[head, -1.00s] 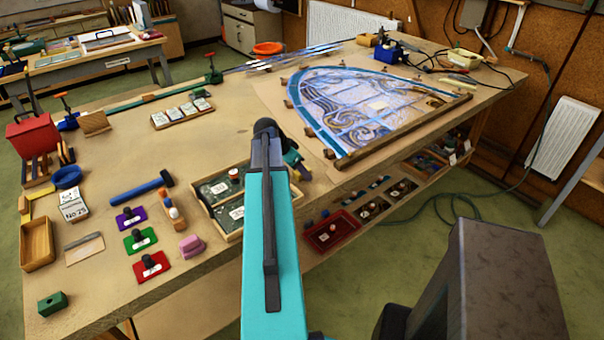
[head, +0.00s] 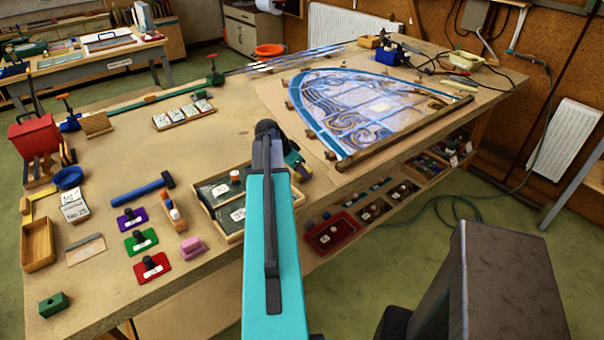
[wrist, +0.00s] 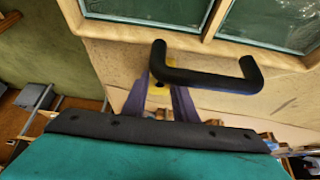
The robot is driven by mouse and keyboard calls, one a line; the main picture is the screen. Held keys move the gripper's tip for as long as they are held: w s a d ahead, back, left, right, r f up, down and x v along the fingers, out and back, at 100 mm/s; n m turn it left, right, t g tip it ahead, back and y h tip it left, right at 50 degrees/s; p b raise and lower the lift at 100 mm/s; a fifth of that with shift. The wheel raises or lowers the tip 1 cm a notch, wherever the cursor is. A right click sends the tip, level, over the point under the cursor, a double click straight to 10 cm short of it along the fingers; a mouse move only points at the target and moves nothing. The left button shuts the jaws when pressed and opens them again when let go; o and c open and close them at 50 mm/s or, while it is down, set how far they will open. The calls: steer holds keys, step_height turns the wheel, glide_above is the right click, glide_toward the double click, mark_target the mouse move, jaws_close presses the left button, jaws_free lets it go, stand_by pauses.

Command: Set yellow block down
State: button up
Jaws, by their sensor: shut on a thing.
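The yellow block (wrist: 158,91) shows as a small yellow patch between the purple fingers of my gripper (wrist: 160,100) in the wrist view. My gripper is shut on it. A black U-shaped handle (wrist: 205,80) crosses in front and hides part of the block and fingers. Bare tan bench top (wrist: 130,62) shows behind them, beside the wooden tray of glass. I cannot tell whether the block touches the bench. In the head view, my teal arm hides most of the gripper; only its right side shows, near the tray's right end.
The wooden glass tray (head: 198,200) lies left of my arm. The leaded panel (head: 365,105) lies beyond, to the right, with wooden battens. A blue-handled hammer (head: 140,190), coloured plates and a pink block (head: 192,247) lie left. The bench middle (head: 150,150) is clear.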

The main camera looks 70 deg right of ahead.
steer(key=shift+r, duration=0.2)
steer(key=shift+r+b, duration=0.85)
steer(key=shift+r, duration=0.45)
steer(key=shift+a+r, duration=0.15)
steer(key=shift+r, duration=0.05)
steer(key=s+a+b, duration=0.1)
steer(key=a, duration=0.2)
steer(key=s+a+b, duration=0.1)
steer(key=s+a, duration=0.1)
steer(key=a, duration=0.1)
steer(key=s+a+r+b, duration=0.1)
steer(key=a, duration=0.2)
steer(key=shift+s+a, duration=0.2)
steer(key=shift+a, duration=0.05)
steer(key=shift+f+b, duration=0.1)
steer(key=shift+b, duration=0.75)
steer(key=shift+s+a+b, duration=0.15)
steer(key=shift+a+b, duration=0.1)
steer(key=shift+b, duration=0.95)
steer(key=shift+a+b, duration=0.15)
steer(key=shift+b, duration=0.65)
